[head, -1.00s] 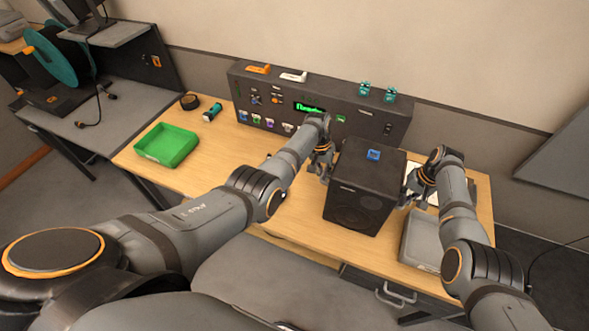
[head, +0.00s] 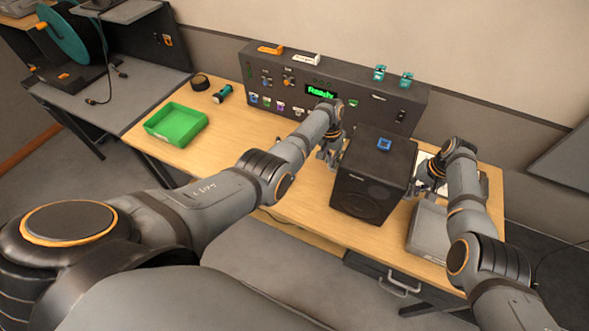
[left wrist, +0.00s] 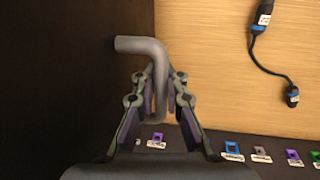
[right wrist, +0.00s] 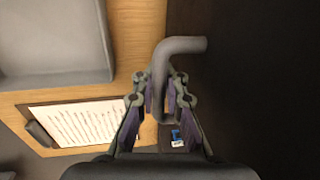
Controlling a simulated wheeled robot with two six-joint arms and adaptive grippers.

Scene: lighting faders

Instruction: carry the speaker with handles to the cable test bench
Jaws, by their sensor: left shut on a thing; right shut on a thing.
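The black speaker (head: 362,196), with a blue square piece (head: 384,144) on top, is upright over the front part of the wooden desk. I cannot tell whether its base touches the desk. My left gripper (head: 332,152) is shut on its left grey bar handle; the handle (left wrist: 146,47) shows between the fingers in the left wrist view. My right gripper (head: 428,180) is shut on the right handle (right wrist: 178,46), seen in the right wrist view. A grey bench (head: 125,107) with a teal cable reel, apparently the cable test bench, stands at the upper left.
A paper sheet (right wrist: 85,122) lies at the right. A drawer (head: 390,278) is under the desk.

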